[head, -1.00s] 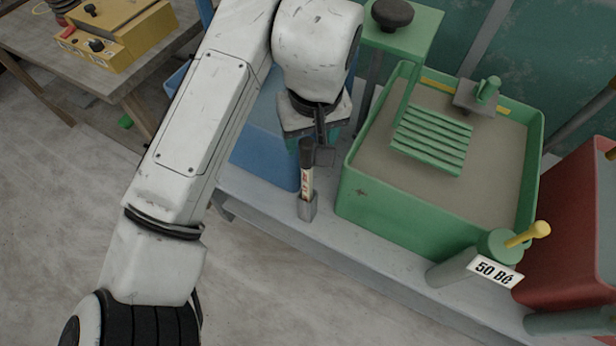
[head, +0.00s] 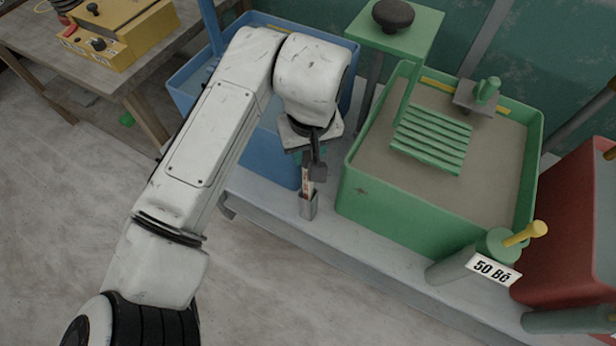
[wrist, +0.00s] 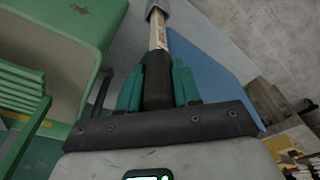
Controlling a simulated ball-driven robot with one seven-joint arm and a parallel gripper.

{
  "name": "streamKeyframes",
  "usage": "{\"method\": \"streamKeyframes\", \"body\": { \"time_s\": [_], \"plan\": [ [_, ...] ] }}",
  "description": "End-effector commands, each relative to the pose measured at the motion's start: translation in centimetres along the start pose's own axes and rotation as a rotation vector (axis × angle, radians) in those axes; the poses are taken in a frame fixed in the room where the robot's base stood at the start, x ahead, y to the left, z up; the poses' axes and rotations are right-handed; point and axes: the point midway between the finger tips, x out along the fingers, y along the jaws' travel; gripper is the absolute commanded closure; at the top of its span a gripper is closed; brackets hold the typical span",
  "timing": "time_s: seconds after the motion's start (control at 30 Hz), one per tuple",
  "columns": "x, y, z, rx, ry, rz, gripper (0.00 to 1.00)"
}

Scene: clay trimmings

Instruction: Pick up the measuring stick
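The measuring stick (wrist: 158,31) is a pale stick with reddish markings and a black handle (wrist: 158,83). It stands in a small grey holder (head: 308,205) at the front edge of the bench, and its lower end is hidden inside. In the head view its pale part (head: 307,180) shows just above the holder. My gripper (wrist: 158,80) points down over the stick, with a teal finger on either side of the black handle. The fingers are very close to the handle; whether they press on it I cannot tell. In the head view my gripper (head: 314,168) hides most of the handle.
A green basin (head: 375,200) with a slatted rack stands right of the holder. A blue basin (head: 262,160) stands behind and to the left. A grey cylinder labelled "50 Bé" (head: 455,268) and a red basin (head: 570,235) are farther right. The floor in front is clear.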

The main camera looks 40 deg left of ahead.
Motion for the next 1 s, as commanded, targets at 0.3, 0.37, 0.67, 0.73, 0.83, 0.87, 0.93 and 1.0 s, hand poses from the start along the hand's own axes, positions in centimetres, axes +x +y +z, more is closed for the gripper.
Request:
{"method": "streamKeyframes", "body": {
  "time_s": [0.3,0.37,0.67,0.73,0.83,0.87,0.93,1.0],
  "plan": [
    [0.0,0.0,0.0,0.0,0.0,0.0,0.98],
    [0.0,0.0,0.0,0.0,0.0,0.0,1.0],
    [-0.1,0.0,0.0,0.0,0.0,0.0,1.0],
    [-0.1,0.0,0.0,0.0,0.001,0.0,1.0],
    [-0.4,0.0,-0.1,0.0,0.001,0.0,1.0],
    [-0.6,0.0,-0.1,0.0,0.001,0.0,1.0],
    [-1.1,0.0,-0.2,0.0,0.002,0.001,1.0],
    [-1.8,0.0,-0.3,0.0,0.002,0.001,1.0]
  ]
}}
